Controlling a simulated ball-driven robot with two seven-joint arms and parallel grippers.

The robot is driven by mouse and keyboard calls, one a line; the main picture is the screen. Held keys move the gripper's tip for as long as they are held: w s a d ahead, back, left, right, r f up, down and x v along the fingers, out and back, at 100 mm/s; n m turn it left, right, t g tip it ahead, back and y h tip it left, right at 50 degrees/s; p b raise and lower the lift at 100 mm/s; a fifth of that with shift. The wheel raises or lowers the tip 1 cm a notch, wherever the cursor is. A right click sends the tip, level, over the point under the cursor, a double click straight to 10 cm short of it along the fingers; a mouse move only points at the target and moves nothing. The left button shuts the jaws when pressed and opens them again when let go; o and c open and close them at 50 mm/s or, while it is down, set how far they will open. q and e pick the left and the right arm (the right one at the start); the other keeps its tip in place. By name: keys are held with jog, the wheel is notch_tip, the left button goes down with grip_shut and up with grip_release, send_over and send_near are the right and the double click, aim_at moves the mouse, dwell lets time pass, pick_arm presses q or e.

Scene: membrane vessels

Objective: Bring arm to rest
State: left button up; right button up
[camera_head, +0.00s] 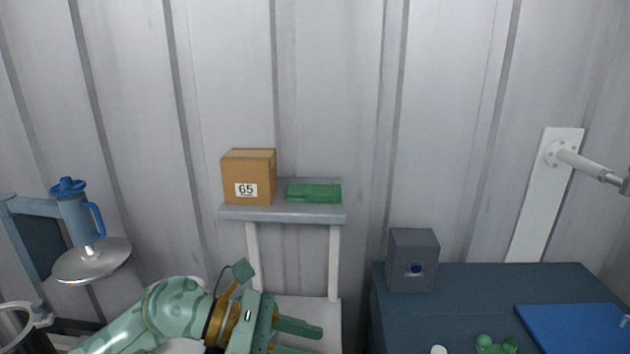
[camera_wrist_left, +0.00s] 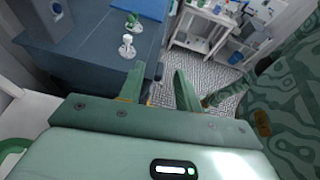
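My left arm comes in from the lower left of the head view, with a green patterned sleeve. Its gripper (camera_head: 314,341) points right, low in front of the wall, below the small shelf. The fingers stand apart with nothing between them. In the left wrist view the same gripper (camera_wrist_left: 161,72) shows two green fingers with a clear gap, the dark blue table and patterned floor lying beyond them. The gripper touches nothing that I can see. My right gripper does not show in either view.
A shelf (camera_head: 281,213) holds a cardboard box (camera_head: 248,178) and a green folded item (camera_head: 314,193). Right of it, a dark blue table (camera_head: 480,285) bears a grey box (camera_head: 413,261), a blue mat (camera_head: 572,327) and a green object (camera_head: 495,344).

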pick_arm(q)
notch_tip(320, 180, up, 8)
jog(key=d+n+t+h, duration=0.1)
jog(key=n+t+h, duration=0.5)
jog(key=n, duration=0.2)
jog(key=w+a+n+t+y, duration=0.3)
jog(key=a+n+t+y, duration=0.5)
jog(key=n+t, duration=0.7)
jog(key=s+a+f+n+g+y, duration=0.3)
jog(key=a+f+n+g+y, duration=0.1)
jog(key=a+f+n+y, duration=0.5)
jog(key=s+a+f+n+g+y, duration=0.35)
jog(key=a+f+n+y, duration=0.35)
jog(key=n, duration=0.4)
jog(key=s+a+f+n+g, duration=0.35)
jog(key=s+f+g, duration=0.35)
jog(key=s+f, duration=0.35)
jog(key=s+d+f+g+h+b, duration=0.1)
jog(key=s+d+f+g, duration=0.15)
jog(key=f, duration=1.15)
jog(key=s+d+f+g+h+b, duration=0.1)
jog(key=s+d+f+h, duration=0.15)
jog(key=f, duration=1.15)
jog(key=s+a+f+n+g+b, duration=0.1)
jog(key=s+f+n+g, duration=0.1)
jog(key=s+f, duration=1.4)
jog(key=shift+s+n+h+b, duration=0.35)
jog(key=shift+s+b, duration=0.05)
jog(key=shift+s, duration=0.55)
